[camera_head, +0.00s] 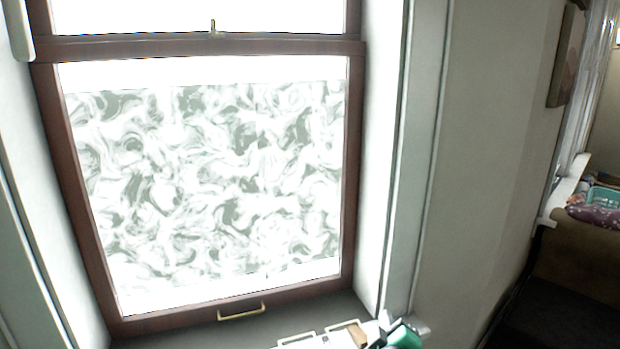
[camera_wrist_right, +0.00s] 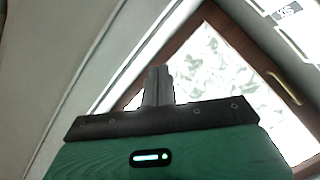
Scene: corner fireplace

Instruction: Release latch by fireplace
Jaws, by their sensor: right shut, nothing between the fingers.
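A small brass latch (camera_head: 213,28) sits on the dark brown rail where the upper and lower window sashes meet, at the top of the head view. A brass pull handle (camera_head: 241,312) is on the bottom rail of the lower sash; it also shows in the right wrist view (camera_wrist_right: 286,86). My right gripper (camera_head: 386,322), with its green body, is low at the bottom edge of the head view, far below the latch. In the wrist view its fingers (camera_wrist_right: 158,77) are together and empty. The latch is not visible there. My left gripper is out of view.
The brown-framed window (camera_head: 350,180) has patterned glass and sits in a pale recess. A grey-green trim post (camera_head: 418,150) and plain wall (camera_head: 490,130) stand to its right. No fireplace shows.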

